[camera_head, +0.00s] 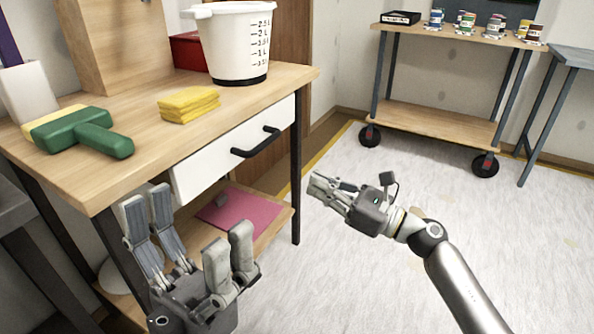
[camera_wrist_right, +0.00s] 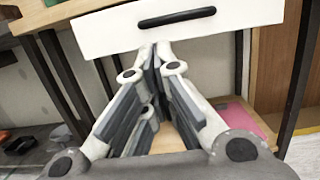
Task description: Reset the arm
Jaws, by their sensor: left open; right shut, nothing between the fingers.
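My left gripper (camera_head: 195,225) is in the lower left of the head view, in front of the wooden table (camera_head: 285,85). Its fingers point up and stand apart, with nothing between them. My right gripper (camera_head: 318,188) is near the middle of the head view, right of the table's front leg, its arm coming from the lower right. In the right wrist view its fingers (camera_wrist_right: 155,60) meet at the tips and hold nothing. They point toward the white drawer (camera_wrist_right: 110,30) with its black handle, apparently without touching it.
On the table are a green-handled brush (camera_head: 95,138), a yellow folded cloth (camera_head: 188,103) and a white measuring bucket (camera_head: 240,45). A pink sheet (camera_head: 245,215) lies on the lower shelf. A wheeled cart (camera_head: 430,110) with several cans stands at the back right. Open floor lies between.

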